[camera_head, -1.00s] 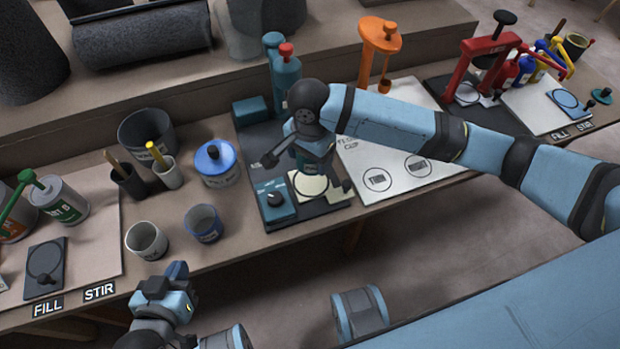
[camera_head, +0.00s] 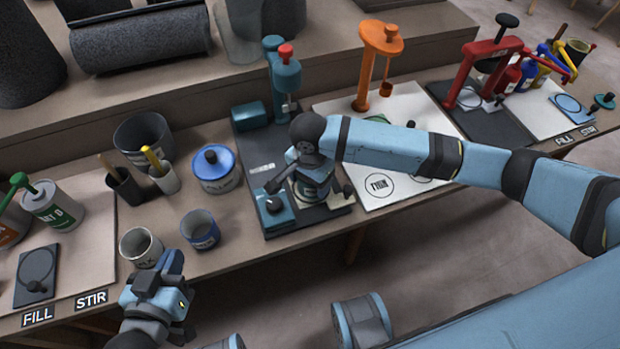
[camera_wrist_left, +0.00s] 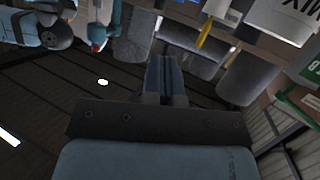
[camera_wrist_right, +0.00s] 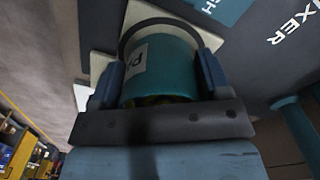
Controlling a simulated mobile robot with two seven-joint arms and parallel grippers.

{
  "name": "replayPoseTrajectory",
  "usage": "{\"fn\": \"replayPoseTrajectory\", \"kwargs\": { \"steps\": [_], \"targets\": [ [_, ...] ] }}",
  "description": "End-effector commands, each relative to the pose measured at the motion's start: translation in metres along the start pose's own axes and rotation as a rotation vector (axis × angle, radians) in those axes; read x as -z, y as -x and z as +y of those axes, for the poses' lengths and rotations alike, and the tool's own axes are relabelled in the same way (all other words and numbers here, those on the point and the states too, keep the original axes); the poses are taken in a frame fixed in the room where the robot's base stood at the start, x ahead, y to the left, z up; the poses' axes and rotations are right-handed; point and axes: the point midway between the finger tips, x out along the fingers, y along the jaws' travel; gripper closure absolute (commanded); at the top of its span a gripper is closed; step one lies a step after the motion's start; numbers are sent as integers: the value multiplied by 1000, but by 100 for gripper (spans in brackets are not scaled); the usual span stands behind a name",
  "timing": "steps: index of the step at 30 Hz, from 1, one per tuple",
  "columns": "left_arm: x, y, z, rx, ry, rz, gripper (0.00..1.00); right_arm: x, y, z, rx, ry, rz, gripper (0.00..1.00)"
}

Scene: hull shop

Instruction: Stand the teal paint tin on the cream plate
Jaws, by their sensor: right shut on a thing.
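The teal paint tin (camera_wrist_right: 160,75) with a white label is between the two fingers of my right gripper (camera_wrist_right: 160,82), which is shut on it. In the head view my right gripper (camera_head: 315,195) is over the cream plate (camera_head: 345,196), in front of the teal mixer (camera_head: 285,82). The gripper and tin hide most of the plate. Pale plate corners (camera_wrist_right: 101,65) show beside and beyond the tin in the right wrist view. I cannot tell whether the tin touches the plate. My left gripper (camera_wrist_left: 167,80) looks shut and empty; it is near the bench's front edge at left.
A blue-lidded pot (camera_head: 216,170), a blue cup (camera_head: 200,230) and a grey cup (camera_head: 141,247) stand further left. An orange stand (camera_head: 380,60) is at the back right.

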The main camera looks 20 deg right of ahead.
Motion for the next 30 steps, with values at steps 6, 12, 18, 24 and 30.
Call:
{"fn": "replayPoseTrajectory", "kwargs": {
  "steps": [6,12,18,24,30],
  "targets": [
    [-17,2,0,8,10,-41,100,0,0,0,0,0,0,4],
    [-13,2,0,9,11,-33,100,0,0,0,0,0,0,4],
    [-1,1,1,6,8,-14,100,0,16,0,2,0,-1,4],
    [-38,15,-14,57,-2,-191,100,-1,60,0,2,1,-1,4],
    [-36,15,-16,63,-13,-203,100,0,99,0,1,0,-1,4]
  ]
}}
